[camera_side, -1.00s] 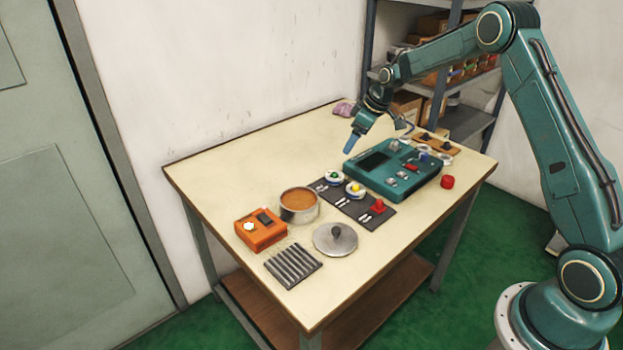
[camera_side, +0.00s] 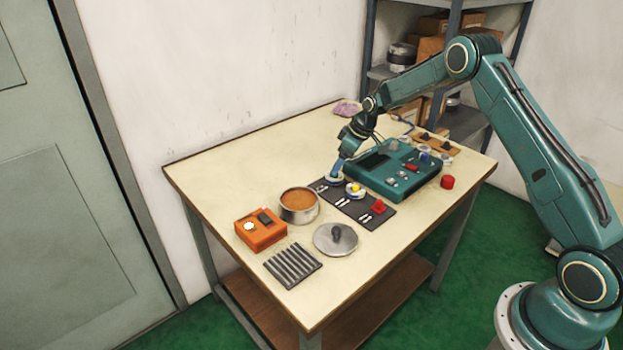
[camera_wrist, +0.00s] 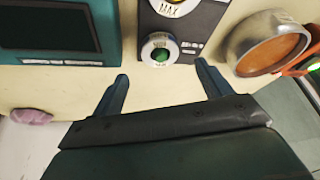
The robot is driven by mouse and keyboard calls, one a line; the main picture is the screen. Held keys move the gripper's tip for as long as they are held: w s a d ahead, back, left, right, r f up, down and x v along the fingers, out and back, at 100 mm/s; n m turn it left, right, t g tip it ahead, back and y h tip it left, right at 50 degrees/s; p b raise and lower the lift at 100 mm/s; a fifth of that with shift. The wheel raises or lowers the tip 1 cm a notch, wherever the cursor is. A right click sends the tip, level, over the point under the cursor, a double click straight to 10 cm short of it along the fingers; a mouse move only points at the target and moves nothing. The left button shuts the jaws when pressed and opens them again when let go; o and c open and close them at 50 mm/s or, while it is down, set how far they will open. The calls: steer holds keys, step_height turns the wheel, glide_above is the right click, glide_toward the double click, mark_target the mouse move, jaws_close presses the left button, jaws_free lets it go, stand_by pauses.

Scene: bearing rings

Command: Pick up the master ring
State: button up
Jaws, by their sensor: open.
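A pale ring with a green centre (camera_wrist: 159,41) sits at the end of a dark mat (camera_wrist: 190,37). A second ring with a yellow centre (camera_side: 355,190), marked MAX in the wrist view, lies beside it on the mat. I cannot tell for sure which ring is the master ring. My gripper (camera_wrist: 161,72) is open and empty, its two blue fingers spread apart. In the side view it is low over the green-centred ring's end of the mat and mostly hides that ring. In the wrist view the ring shows beyond the gap between the fingertips.
A teal instrument box (camera_side: 410,182) stands right behind the mat. A red piece (camera_side: 379,206) is at the mat's near end. A pan (camera_side: 299,211), a lid (camera_side: 335,239), an orange box (camera_side: 261,232) and a ribbed rack (camera_side: 292,266) stand nearby.

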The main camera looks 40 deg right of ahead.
steer(key=shift+x, duration=2.6)
steer(key=shift+s, duration=0.15)
steer(key=c, duration=1.2)
